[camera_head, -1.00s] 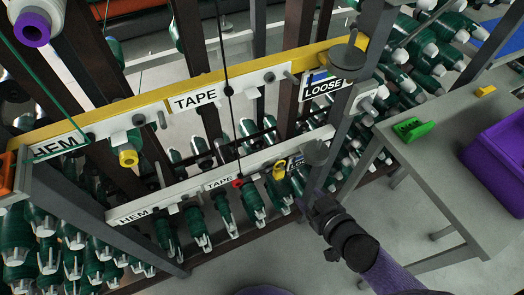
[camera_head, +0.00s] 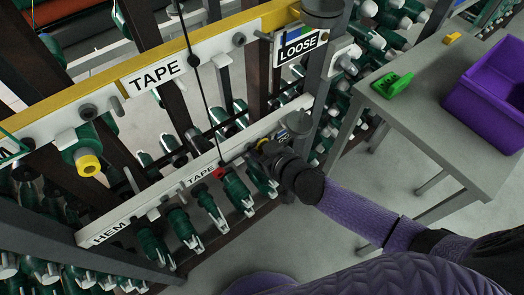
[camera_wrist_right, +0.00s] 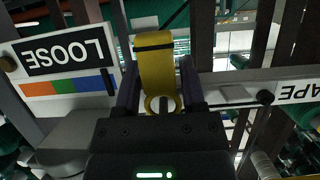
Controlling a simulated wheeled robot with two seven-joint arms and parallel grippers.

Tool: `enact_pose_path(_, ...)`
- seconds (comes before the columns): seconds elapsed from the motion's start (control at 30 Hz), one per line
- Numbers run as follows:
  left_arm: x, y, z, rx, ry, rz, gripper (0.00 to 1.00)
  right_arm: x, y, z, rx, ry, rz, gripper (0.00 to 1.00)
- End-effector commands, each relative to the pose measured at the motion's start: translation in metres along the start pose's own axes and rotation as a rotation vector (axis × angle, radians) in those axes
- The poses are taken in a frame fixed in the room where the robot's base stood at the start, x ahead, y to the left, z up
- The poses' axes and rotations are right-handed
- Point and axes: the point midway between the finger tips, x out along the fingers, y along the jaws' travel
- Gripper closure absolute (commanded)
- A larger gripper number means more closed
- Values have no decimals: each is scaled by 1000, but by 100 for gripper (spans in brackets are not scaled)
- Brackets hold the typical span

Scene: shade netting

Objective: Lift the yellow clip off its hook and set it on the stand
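The yellow clip (camera_wrist_right: 156,72) hangs on a hook peg of the lower white rail, beside the LOOSE label. My right gripper (camera_wrist_right: 160,85) is at it, with one dark finger on each side of the clip. The fingers look open around it, with a thin gap at the right finger. In the head view the right gripper (camera_head: 268,148) is at the right end of the lower rail and hides most of the clip. A grey table (camera_head: 440,130) stands at the right; I cannot tell whether it is the stand. My left gripper is out of view.
A green clip (camera_head: 392,85), a small yellow piece (camera_head: 452,38) and a purple bin (camera_head: 490,95) are on the table. A dark cord (camera_head: 203,95) hangs before the rails. Several green bobbins fill the rack below.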

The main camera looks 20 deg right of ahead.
Motion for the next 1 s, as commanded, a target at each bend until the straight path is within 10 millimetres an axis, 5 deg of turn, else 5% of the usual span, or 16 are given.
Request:
enact_pose_path(0.03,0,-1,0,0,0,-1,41,0,0,0,0,0,0,61)
enact_pose_path(0.23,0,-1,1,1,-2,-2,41,0,0,0,0,0,0,100)
enact_pose_path(0.63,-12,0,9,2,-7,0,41,-4,0,-11,2,3,1,100)
enact_pose_path(0.83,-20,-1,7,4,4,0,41,-44,-1,10,5,-3,0,100)
enact_pose_path(1.0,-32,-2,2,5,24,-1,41,-103,0,33,4,-5,3,100)
